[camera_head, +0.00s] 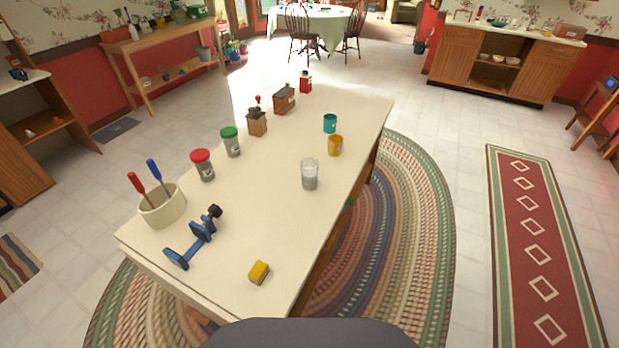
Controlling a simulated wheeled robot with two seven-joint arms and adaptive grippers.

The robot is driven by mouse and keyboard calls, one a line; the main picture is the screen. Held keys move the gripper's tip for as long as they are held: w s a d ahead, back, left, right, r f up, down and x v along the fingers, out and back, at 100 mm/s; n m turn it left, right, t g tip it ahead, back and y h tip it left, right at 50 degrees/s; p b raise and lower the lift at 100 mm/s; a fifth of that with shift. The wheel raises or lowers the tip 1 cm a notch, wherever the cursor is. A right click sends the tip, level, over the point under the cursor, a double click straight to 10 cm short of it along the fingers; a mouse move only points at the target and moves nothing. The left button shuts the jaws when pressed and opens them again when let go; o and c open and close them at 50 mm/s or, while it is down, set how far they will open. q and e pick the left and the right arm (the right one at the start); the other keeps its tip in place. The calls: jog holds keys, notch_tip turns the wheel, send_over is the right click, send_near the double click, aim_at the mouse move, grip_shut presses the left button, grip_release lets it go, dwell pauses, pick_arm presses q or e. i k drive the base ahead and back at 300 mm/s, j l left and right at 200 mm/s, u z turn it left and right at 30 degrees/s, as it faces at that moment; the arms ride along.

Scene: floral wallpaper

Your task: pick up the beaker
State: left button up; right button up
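The beaker (309,175) is a clear, glass-like vessel with something greyish in its lower part. It stands upright on the white table (270,210), right of the middle and close to the right edge. Neither of my grippers shows in the head view. Nothing touches the beaker, and nothing hides it.
A yellow cup (335,146) and a teal cup (330,123) stand behind the beaker. A yellow sponge-like block (259,272) lies at the front.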

aim_at(308, 165)
jog(key=i+l+u, duration=0.2)
jog(key=l, duration=0.8)
jog(key=l+u, duration=0.2)
jog(key=l, duration=0.75)
